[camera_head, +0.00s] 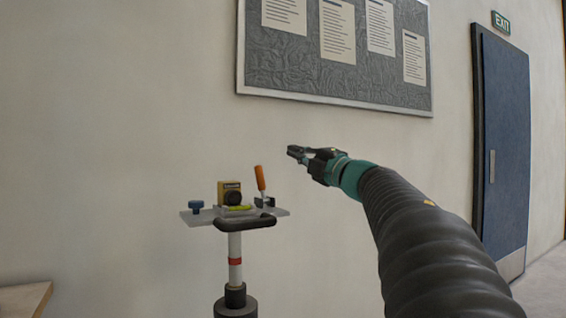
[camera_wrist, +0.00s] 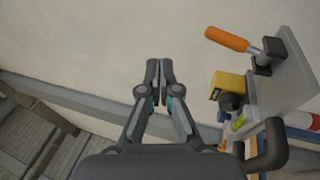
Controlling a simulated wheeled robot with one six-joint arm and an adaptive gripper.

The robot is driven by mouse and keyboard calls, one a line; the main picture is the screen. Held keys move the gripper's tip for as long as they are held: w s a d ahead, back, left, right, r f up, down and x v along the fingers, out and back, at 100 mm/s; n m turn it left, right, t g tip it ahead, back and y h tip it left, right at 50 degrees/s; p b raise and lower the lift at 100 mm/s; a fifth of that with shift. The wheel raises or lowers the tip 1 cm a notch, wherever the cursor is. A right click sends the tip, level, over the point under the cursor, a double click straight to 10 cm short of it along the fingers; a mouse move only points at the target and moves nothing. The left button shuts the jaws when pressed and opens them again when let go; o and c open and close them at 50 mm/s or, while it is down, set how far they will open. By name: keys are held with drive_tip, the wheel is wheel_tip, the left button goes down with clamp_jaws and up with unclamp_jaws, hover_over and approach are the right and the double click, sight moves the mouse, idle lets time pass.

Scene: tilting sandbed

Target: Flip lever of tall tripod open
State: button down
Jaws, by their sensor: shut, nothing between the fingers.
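The tall tripod (camera_head: 235,250) stands left of centre in the head view, a white column with a red band and a grey top plate (camera_head: 278,211). A lever with an orange handle (camera_head: 260,178) stands nearly upright at the plate's right end. In the wrist view the orange handle (camera_wrist: 227,39) lies at upper right, joined to a dark clamp block (camera_wrist: 270,52). My gripper (camera_head: 291,151) is up and right of the lever, apart from it. Its fingers (camera_wrist: 159,62) are shut and empty, left of the handle in the wrist view.
A yellow box-shaped device (camera_head: 229,188) with a dark round front sits on the plate, beside a blue knob (camera_head: 195,206). A black curved handle (camera_head: 245,223) juts out below the plate. A notice board (camera_head: 270,68) hangs on the wall behind. A wooden edge (camera_head: 25,296) shows at lower left.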

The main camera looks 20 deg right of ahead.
drive_tip(key=shift+s+d+r, duration=0.25)
drive_tip(key=shift+s+r, duration=0.1)
drive_tip(key=shift+s, duration=0.4)
drive_tip(key=d+f+m+g+h, duration=0.2)
drive_tip(key=d+f+m+h, duration=0.7)
drive_tip(key=d+m+h, duration=0.55)
drive_tip(key=s+a+f+m+g+h, duration=0.1)
drive_tip(key=s+f+m+g, duration=0.2)
drive_tip(key=f, duration=0.4)
drive_tip(key=s+f+m+g, duration=0.3)
drive_tip(key=f+m, duration=0.1)
drive_tip(key=f, duration=0.2)
drive_tip(key=s+a+f+m+g+y, duration=0.2)
drive_tip(key=s+a+f+g, duration=0.1)
drive_tip(key=s+a+f, duration=0.5)
drive_tip(key=s+a+f+m+g+y, duration=0.1)
drive_tip(key=s+a+f+g+y, duration=0.2)
drive_tip(key=s+a+f, duration=0.5)
drive_tip(key=s+a+f+n+y, duration=0.1)
drive_tip(key=s+a+f, duration=0.2)
drive_tip(key=a, duration=0.4)
drive_tip(key=s+a+f+n+y, duration=0.1)
drive_tip(key=s+a+f+y, duration=0.1)
drive_tip(key=s+a+f, duration=0.2)
drive_tip(key=a+f, duration=0.1)
drive_tip(key=a, duration=0.2)
drive_tip(key=shift+s+g, duration=0.3)
